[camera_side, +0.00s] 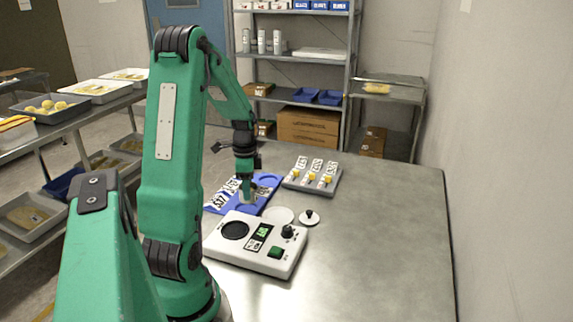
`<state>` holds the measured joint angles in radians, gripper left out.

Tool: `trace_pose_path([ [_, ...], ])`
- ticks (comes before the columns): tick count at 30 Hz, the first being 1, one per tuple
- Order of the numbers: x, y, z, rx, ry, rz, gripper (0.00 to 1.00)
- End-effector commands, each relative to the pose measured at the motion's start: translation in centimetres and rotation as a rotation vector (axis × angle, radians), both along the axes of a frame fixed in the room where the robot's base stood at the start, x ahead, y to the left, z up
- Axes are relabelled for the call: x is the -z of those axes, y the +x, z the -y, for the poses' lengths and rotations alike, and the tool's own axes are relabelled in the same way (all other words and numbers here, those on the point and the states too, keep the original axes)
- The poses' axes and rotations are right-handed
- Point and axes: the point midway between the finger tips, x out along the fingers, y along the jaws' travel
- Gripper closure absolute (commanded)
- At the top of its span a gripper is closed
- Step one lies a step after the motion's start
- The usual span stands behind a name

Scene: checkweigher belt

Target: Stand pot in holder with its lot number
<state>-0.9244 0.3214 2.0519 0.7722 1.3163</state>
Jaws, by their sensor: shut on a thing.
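My gripper (246,196) points down over the blue holder (223,203). It is shut on a small pale pot (247,200), which is mostly hidden by the fingers and very small in this view. The pot is over or in the near part of the holder; I cannot tell whether it touches. The holder is a blue plate with round places and white number labels along its left side. One label seems to read 677; the others are too small or partly covered by my gripper. The pot's own lot number cannot be read.
A white device (217,247) with a dark round pan, green display and green button stands in front of the holder. A grey tray (328,188) with numbered yellow-marked items stands behind. The table's right side is clear.

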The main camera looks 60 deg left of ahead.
Motion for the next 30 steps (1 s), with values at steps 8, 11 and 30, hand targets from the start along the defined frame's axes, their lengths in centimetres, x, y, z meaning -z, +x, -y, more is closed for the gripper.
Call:
trace_pose_path([
  [8,0.9,-0.6,-1.5,0.001,0.002,0.001,0.82],
  [11,0.9,-0.6,-1.5,0.001,0.001,0.002,0.82],
  [30,4.9,-0.6,-1.5,0.001,0.001,0.000,0.82],
])
